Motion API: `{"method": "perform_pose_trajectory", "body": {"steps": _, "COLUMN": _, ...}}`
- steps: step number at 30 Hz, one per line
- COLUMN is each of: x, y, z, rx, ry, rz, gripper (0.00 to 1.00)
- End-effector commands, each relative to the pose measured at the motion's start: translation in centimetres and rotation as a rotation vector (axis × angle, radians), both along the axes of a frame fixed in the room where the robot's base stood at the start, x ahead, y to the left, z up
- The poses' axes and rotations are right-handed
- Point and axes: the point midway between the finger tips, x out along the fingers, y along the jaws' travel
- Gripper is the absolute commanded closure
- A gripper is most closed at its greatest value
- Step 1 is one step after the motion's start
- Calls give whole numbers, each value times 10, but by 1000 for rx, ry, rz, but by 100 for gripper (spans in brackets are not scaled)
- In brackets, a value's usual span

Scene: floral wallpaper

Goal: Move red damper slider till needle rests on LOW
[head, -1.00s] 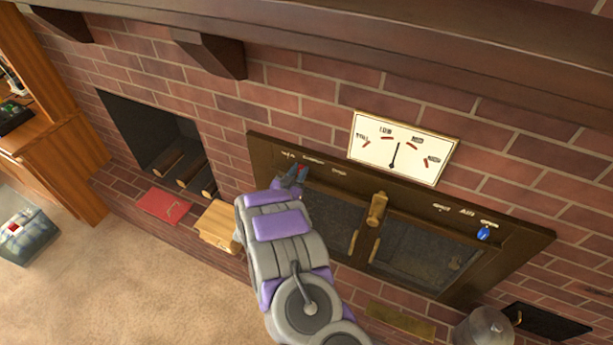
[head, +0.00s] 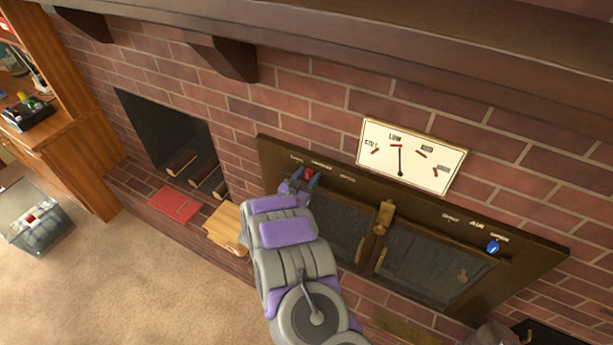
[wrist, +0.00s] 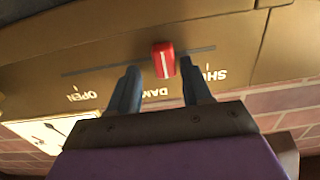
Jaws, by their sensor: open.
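The red damper slider (wrist: 162,60) sits in a dark slot, right of the slot's middle in the wrist view, with upside-down "OPEN" at left and "SHUT" at right. It also shows in the head view (head: 309,174) at the left of the stove panel. My gripper (wrist: 160,85) is open, its two blue-grey fingers on either side of the slider, with gaps visible on both sides. In the head view my gripper (head: 302,182) is at the panel's upper left. The white gauge (head: 421,178) on the bricks has a black needle (head: 400,160) pointing nearly straight up, at the LOW mark.
A blue slider (head: 493,247) is at the panel's right under "AIR". A brass-coloured handle (head: 384,216) sticks out between the glass doors. A wooden box (head: 226,228) and a red folder-like object (head: 174,205) lie left of my arm. The mantel (head: 330,50) overhangs above.

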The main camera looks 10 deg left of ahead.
Motion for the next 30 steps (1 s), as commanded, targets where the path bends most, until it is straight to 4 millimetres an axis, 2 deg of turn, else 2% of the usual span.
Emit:
{"method": "perform_pose_trajectory", "body": {"steps": 5, "x": -24, "y": 13, "z": -1, "rx": -5, "ry": 2, "rz": 5, "gripper": 51}}
{"method": "perform_pose_trajectory", "body": {"steps": 21, "x": -132, "y": 49, "z": 0, "rx": 0, "ry": 1, "rz": 5, "gripper": 51}}
{"method": "perform_pose_trajectory", "body": {"steps": 25, "x": -147, "y": 55, "z": -1, "rx": 0, "ry": 0, "rz": 2, "gripper": 51}}
{"method": "perform_pose_trajectory", "body": {"steps": 30, "x": -157, "y": 59, "z": -1, "rx": -1, "ry": 0, "rz": 1, "gripper": 51}}
